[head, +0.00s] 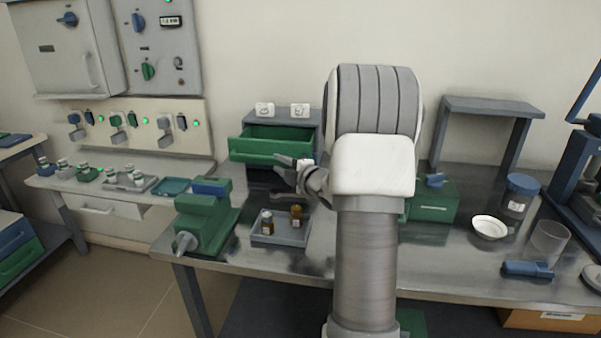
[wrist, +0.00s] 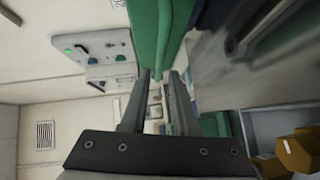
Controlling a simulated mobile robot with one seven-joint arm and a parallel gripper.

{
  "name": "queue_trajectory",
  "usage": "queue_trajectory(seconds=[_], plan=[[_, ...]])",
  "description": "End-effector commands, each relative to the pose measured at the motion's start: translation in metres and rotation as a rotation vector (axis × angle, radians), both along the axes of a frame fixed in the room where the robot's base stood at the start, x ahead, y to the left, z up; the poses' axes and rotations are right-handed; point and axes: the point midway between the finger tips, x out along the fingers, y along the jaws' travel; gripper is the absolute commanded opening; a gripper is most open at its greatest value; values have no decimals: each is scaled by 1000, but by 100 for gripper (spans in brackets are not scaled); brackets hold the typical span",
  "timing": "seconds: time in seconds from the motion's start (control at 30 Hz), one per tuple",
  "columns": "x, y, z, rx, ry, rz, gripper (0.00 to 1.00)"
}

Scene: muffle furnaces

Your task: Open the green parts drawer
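The green parts drawer (head: 262,148) sits in a small grey cabinet (head: 318,127) at the back of the bench. It is pulled out, and its hollow inside shows from above. My gripper (head: 279,166) is just in front of and below the right part of the drawer front. In the wrist view, the two grey fingers (wrist: 163,74) stand apart with a visible gap. The green drawer front (wrist: 150,28) reaches down close to the fingertips; I cannot tell whether they touch it. My arm hides part of the cabinet's right side.
A green vise (head: 205,212) stands at the bench's left front. A grey tray (head: 282,232) with small bottles lies below my gripper. A green box (head: 432,205), white bowl (head: 489,227) and blue-lidded jar (head: 520,192) stand to the right.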

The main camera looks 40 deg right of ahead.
Motion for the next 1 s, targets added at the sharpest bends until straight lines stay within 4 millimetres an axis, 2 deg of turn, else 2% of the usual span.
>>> queue_trajectory(seconds=[0.03,0.2,0.4,0.6,1.0], plan=[[-14,0,4,1,0,-3,28],[-54,2,9,1,0,-3,28],[-87,3,13,1,0,-2,28],[-100,5,14,0,-1,0,28],[-100,5,14,0,0,0,28]])
